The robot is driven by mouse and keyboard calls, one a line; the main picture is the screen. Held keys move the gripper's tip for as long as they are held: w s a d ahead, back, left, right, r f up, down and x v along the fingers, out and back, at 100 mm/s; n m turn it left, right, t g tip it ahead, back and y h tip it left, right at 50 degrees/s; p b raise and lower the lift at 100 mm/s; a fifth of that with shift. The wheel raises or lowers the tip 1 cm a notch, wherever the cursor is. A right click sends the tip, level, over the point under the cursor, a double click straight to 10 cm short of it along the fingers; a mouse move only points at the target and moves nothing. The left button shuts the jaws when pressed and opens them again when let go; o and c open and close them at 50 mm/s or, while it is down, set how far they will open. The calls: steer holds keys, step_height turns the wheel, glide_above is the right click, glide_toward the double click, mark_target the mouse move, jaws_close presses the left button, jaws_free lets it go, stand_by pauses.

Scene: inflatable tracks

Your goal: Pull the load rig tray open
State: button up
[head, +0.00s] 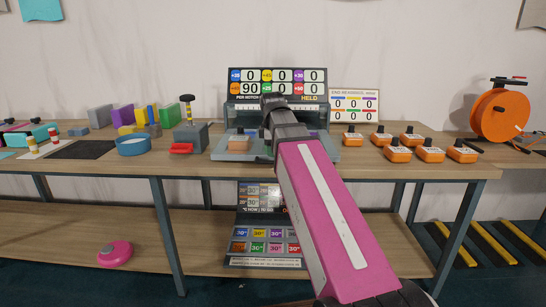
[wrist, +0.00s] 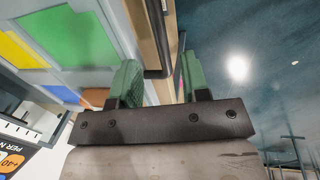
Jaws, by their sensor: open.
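The load rig (head: 232,88) stands at the back of the table, with a number board marked HELD above a low grey base. My pink arm reaches over its middle and hides part of the base; the gripper itself cannot be made out in the head view. In the wrist view my gripper (wrist: 157,77) has its two green fingers apart. A dark bent bar (wrist: 154,35), which looks like a handle, runs down between them, with no clear contact. A pale panel with green, yellow and blue squares (wrist: 70,40) lies left of the bar. Which part is the tray cannot be told for sure.
Several orange boxes (head: 398,154) and an orange reel (head: 498,114) are to the right. A blue bowl (head: 132,146), a grey block with a black-and-yellow post (head: 190,137) and coloured blocks are to the left. A second number board (head: 268,222) is below the tabletop.

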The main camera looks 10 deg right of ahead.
step_height(320, 180, up, 6)
steer(key=s, duration=0.1)
steer(key=shift+s+a, duration=0.1)
steer(key=shift+s, duration=0.1)
stand_by(0.4)
